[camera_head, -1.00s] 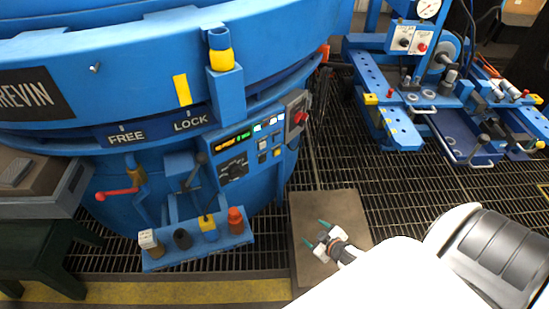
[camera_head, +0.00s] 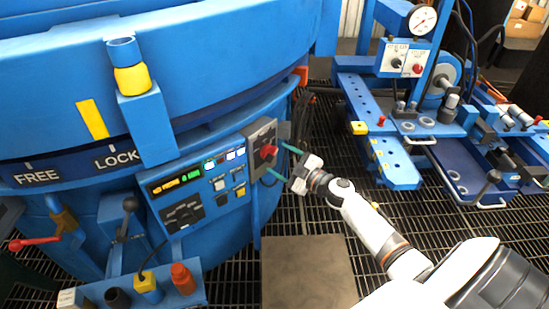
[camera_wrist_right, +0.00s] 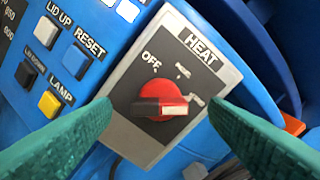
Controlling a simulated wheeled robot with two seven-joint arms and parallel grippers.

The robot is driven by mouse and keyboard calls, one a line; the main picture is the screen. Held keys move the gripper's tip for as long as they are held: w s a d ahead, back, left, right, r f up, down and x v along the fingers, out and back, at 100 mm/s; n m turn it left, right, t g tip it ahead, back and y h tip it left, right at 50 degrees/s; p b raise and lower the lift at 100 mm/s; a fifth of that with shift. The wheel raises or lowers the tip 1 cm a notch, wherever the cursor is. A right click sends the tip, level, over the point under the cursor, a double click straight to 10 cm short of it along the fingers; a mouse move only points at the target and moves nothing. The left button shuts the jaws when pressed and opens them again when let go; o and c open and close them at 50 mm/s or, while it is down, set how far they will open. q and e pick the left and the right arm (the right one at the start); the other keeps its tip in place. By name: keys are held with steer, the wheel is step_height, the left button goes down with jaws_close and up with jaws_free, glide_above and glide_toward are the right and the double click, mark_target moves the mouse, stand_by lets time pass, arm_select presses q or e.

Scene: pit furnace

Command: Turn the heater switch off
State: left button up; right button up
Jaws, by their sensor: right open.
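The heater switch is a red rotary knob (camera_head: 268,153) on a grey plate on the right part of the blue furnace's control panel. In the right wrist view the knob (camera_wrist_right: 161,101) sits below the label HEAT, with OFF marked at its upper left. Its grip bar lies roughly level, with the pale end pointing right, away from OFF. My right gripper (camera_head: 281,162) is open, with green fingers pointing at the switch. In the wrist view the fingers (camera_wrist_right: 160,118) stand either side of the knob, apart from it. My left gripper is not in view.
Left of the switch are a display and several buttons (camera_head: 227,177). Below is a blue shelf (camera_head: 192,297) with levers and coloured knobs. A blue machine bench (camera_head: 385,150) with a gauge stands at the right. Grating floor lies between.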

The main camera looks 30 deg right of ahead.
mark_target(273, 155)
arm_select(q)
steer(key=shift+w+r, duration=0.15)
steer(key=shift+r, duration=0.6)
arm_select(e)
steer(key=shift+x, duration=1.6)
steer(key=c, duration=1)
